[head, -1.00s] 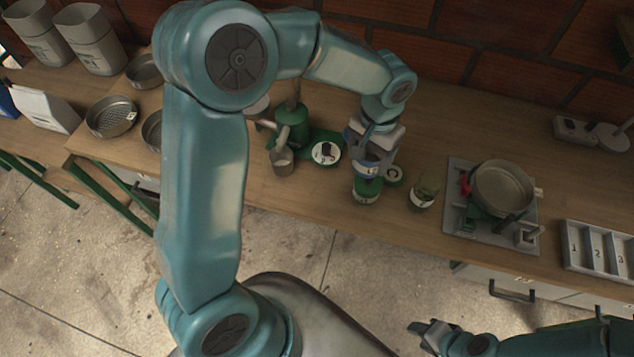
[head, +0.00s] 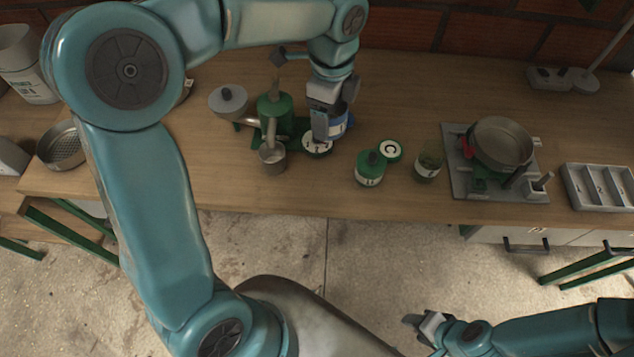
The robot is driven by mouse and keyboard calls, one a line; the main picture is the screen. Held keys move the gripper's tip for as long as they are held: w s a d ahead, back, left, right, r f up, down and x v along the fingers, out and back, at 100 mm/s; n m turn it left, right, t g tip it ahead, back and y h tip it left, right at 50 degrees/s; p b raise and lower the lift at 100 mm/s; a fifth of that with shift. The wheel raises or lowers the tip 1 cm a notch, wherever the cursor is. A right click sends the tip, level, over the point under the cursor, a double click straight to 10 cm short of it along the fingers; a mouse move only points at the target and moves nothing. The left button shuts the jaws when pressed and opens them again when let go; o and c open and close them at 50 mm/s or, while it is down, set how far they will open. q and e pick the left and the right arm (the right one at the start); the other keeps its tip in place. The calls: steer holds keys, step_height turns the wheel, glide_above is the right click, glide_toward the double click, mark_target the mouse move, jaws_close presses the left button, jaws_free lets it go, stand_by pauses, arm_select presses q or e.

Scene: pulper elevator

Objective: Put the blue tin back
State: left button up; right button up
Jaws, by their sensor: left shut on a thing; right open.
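The blue tin (head: 336,128) is in my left gripper (head: 328,112), whose jaws are shut on it from above. It hangs upright over or on a round green spot with a white label (head: 318,149). The gripper hides much of the tin, and I cannot tell whether its base touches the spot. My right gripper (head: 424,324) is open and empty, low at the bottom of the view, in front of the bench.
A green grinder (head: 274,112) with a metal cup (head: 272,160) stands just left of the tin. To its right are a green tin (head: 369,169), a green disc marked C (head: 389,150), a glass jar (head: 428,165) and a pan (head: 502,142) on a burner.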

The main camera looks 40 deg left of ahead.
mark_target(317, 177)
arm_select(q)
steer(key=m, duration=0.1)
steer(key=a+m, duration=0.1)
steer(key=m+b, duration=0.1)
steer(key=shift+s+a+r+m, duration=0.15)
steer(key=shift+s+a+m, duration=0.15)
steer(key=shift+s+m, duration=0.1)
steer(key=shift+s+a+r+m, duration=0.1)
steer(key=shift+a+r+m, duration=0.05)
steer(key=shift+m, duration=0.35)
steer(key=shift+s+m, duration=0.1)
steer(key=shift+m, duration=0.2)
step_height(317, 177, down, 20)
steer(key=shift+r+b, duration=0.15)
steer(key=shift+b, duration=0.8)
arm_select(e)
steer(key=f, duration=0.3)
steer(key=shift+w+f, duration=0.2)
steer(key=shift+f, duration=0.2)
arm_select(q)
steer(key=shift+f, duration=0.2)
steer(key=o, duration=1.1)
arm_select(e)
steer(key=shift+f, duration=0.15)
